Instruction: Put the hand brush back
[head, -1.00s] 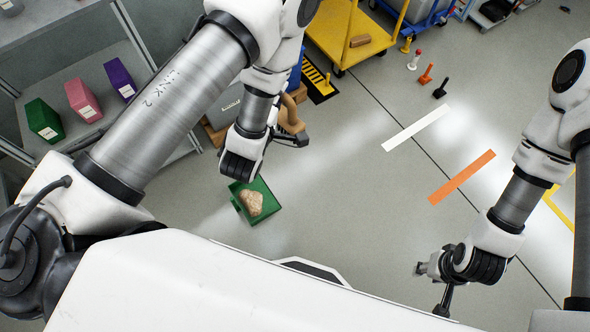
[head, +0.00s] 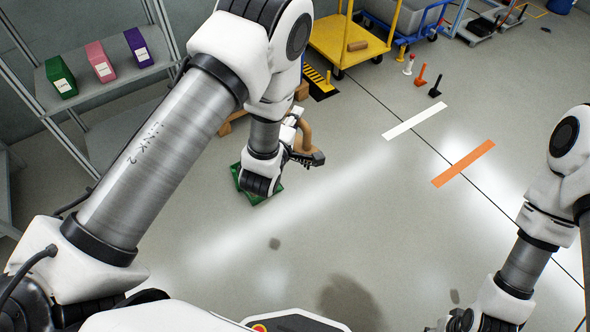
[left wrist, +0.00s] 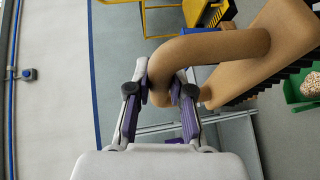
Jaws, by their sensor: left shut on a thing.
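My left gripper (head: 300,153) is shut on the tan, curved handle of the hand brush (left wrist: 215,48). The left wrist view shows the two fingers (left wrist: 160,95) on either side of the handle, with the brush's wide body and dark bristles reaching to the upper right. In the head view the brush (head: 306,135) is mostly hidden behind my wrist. A green dustpan (head: 260,195) lies on the floor below, largely covered by my left wrist; the left wrist view shows it (left wrist: 295,95) with tan debris inside. My right gripper is mostly cut off at the bottom edge of the head view.
A grey shelf (head: 110,85) at the left holds green, pink and purple bins. A yellow trolley (head: 350,45) and a blue trolley (head: 410,20) stand at the back. The middle floor (head: 340,220) is clear.

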